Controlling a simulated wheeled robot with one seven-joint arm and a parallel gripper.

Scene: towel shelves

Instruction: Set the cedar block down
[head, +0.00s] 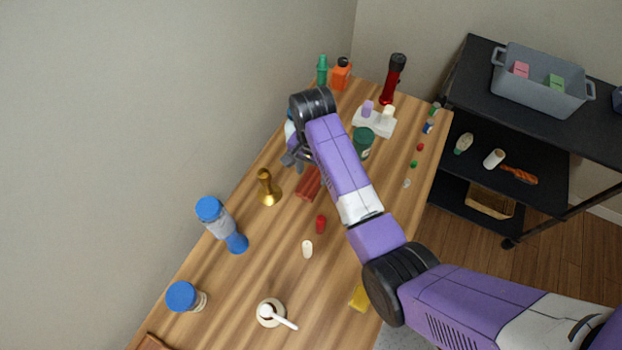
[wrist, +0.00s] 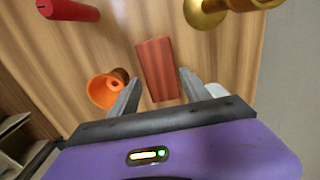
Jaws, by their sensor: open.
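The cedar block (head: 309,184), a reddish-brown rectangular block, lies flat on the wooden table (head: 290,290), partly covered by my arm in the head view. In the wrist view the block (wrist: 157,62) shows nearly whole, ahead of and between the finger lines. My gripper (wrist: 160,80) is open, with one finger on each side of the block's near end and visible gaps to both. In the head view my gripper (head: 298,160) is at the block's far end, mostly hidden behind my wrist. How high the fingertips are above the table is unclear.
A gold object (head: 267,187) stands close left of the block; a red piece (head: 320,223) lies nearer. An orange cup (wrist: 105,90) is beside the left finger in the wrist view. A black cart (head: 540,130) stands right.

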